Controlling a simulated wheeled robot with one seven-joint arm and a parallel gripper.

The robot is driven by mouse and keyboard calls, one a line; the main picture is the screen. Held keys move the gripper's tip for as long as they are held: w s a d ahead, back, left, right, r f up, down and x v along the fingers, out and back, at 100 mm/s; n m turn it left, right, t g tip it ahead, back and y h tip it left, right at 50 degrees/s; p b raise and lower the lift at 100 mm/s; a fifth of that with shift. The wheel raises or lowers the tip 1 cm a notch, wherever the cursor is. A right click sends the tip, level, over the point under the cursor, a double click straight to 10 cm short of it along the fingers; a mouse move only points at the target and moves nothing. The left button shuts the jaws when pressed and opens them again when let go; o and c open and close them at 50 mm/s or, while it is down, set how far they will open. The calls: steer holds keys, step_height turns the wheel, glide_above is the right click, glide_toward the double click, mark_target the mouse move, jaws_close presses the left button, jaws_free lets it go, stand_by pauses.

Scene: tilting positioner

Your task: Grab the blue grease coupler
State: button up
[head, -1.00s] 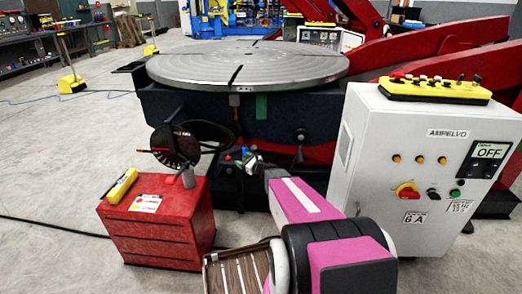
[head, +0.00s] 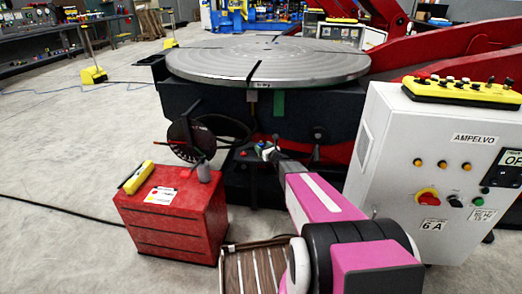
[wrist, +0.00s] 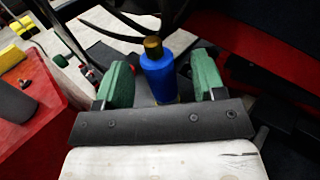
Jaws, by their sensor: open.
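The blue grease coupler (wrist: 158,78) is a blue cylinder with a brass-coloured top. In the wrist view it stands between the two green finger pads of my gripper (wrist: 162,75). The pads are apart, with a gap visible on each side of the coupler, the right gap looking a little wider. The coupler's lower end is hidden behind the dark gripper bar. In the head view my gripper (head: 266,150) is small, in front of the positioner's base, and the coupler cannot be clearly made out there.
A red cabinet (head: 175,222) with a yellow-topped device and a grey cylinder stands left of my arm. A black hose reel (head: 190,138) is behind it. The round positioner table (head: 268,62) overhangs beyond my gripper. A white control cabinet (head: 425,165) stands close on the right.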

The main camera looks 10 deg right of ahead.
mark_target(259, 144)
steer(key=x, duration=0.3)
steer(key=shift+w+a, duration=0.2)
steer(key=shift+w, duration=0.15)
steer(key=shift+c, duration=0.3)
